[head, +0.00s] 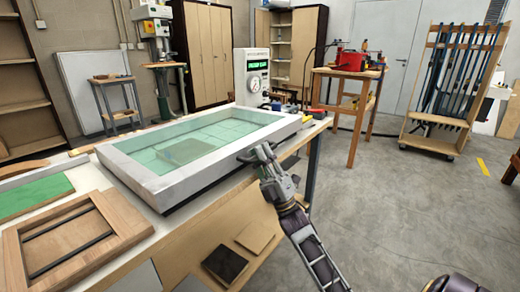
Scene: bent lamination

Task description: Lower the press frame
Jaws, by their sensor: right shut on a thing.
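The press frame (285,127) is a light grey rectangular frame around a clear greenish sheet. It lies on or just above the bench top at the bench's right part. A flat piece (186,151) shows through the sheet. My right gripper (258,154) is at the frame's near right side, shut on what looks like a dark handle there. The fingertips are small in view, and the exact grip is hard to see. My left gripper is not in view.
A wooden form with dark bars (68,236) and a green board (32,196) lie at the bench's left. A white control unit with a gauge (251,76) stands behind the frame. Grey floor (400,200) is clear to the right.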

